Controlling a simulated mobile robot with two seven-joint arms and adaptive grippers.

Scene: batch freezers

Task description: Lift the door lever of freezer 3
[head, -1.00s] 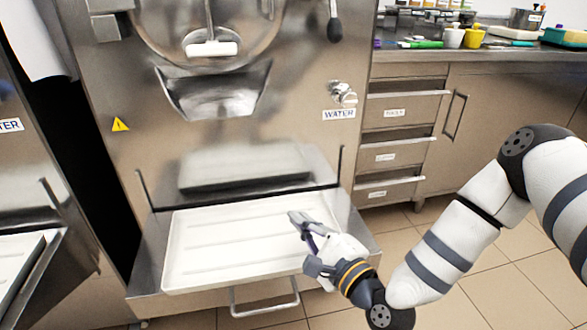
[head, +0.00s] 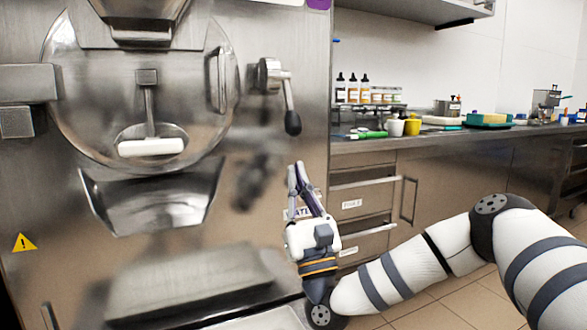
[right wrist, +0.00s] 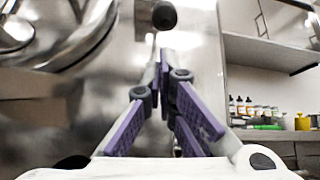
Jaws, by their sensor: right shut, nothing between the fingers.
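The door lever (head: 288,101) of the freezer (head: 285,45) is a metal arm with a black knob, mounted to the right of the round door (head: 140,90). It hangs down with its knob at the bottom. My right gripper (head: 298,168) is shut and empty, pointing up, a little below the knob and apart from it in the head view. In the right wrist view the black knob (right wrist: 164,15) shows above the closed fingertips (right wrist: 165,55). No number is readable on this freezer. My left gripper is not in view.
A spout (head: 150,200) juts out under the door, with the tray (head: 260,320) at the bottom edge. To the right stands a counter (head: 440,140) with bottles (head: 353,88) and cups. A shelf (head: 420,12) hangs above it.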

